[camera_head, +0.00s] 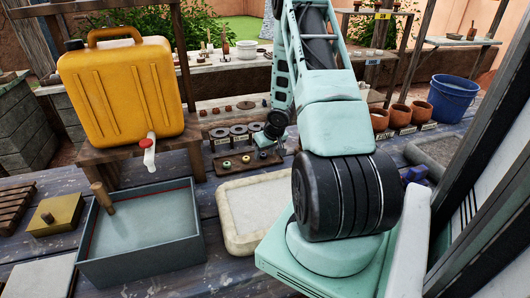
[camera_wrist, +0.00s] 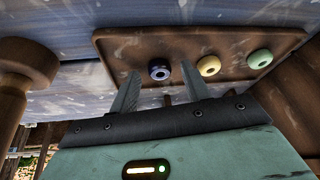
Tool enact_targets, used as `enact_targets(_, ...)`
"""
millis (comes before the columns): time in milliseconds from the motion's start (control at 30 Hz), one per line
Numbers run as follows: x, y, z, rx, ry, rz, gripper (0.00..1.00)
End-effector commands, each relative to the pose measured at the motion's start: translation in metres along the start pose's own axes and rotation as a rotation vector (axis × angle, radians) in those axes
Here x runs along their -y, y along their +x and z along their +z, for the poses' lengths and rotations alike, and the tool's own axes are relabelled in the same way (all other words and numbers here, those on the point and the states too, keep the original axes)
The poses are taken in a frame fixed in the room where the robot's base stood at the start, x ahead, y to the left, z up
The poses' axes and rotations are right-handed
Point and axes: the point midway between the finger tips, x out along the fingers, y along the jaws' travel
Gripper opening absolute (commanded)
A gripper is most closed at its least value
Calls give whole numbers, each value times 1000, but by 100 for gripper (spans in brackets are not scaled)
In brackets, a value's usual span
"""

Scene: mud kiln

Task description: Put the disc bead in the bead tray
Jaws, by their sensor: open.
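A brown wooden tray (camera_head: 236,170) lies on the blue-grey table in the head view and also shows in the wrist view (camera_wrist: 150,41). Three small round beads with center holes sit on it in a row: a dark blue bead (camera_wrist: 160,73), a pale yellow bead (camera_wrist: 209,66) and a pale green bead (camera_wrist: 260,59). I cannot tell for certain which one is the disc bead. My gripper (camera_wrist: 161,69) is open, with the dark blue bead showing between its fingertips. Whether they touch it is unclear. In the head view my gripper (camera_head: 267,142) is small, over the tray's right end.
Behind the tray stands a rack of dark rings (camera_head: 239,130). A pale shallow basin (camera_head: 232,243) lies in front. A grey box (camera_head: 150,262) and a yellow jug (camera_head: 122,90) on a wooden stand are left. Terracotta pots (camera_head: 400,115) stand right. A wooden peg (camera_wrist: 14,85) rises beside my gripper.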

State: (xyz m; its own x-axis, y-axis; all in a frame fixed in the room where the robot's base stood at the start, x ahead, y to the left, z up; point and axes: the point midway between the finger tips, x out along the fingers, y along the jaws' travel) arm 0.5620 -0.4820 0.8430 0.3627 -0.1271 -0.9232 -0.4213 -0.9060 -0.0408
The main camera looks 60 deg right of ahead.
Motion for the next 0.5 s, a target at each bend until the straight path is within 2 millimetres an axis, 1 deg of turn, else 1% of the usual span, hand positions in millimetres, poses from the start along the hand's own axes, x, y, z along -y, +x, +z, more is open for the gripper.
enact_targets(167, -1, -30, -2, -2, 3, 2, 47)
enact_targets(400, -1, -83, -2, -2, 2, 1, 47)
enact_targets(500, -1, -100, -2, -1, 2, 2, 47)
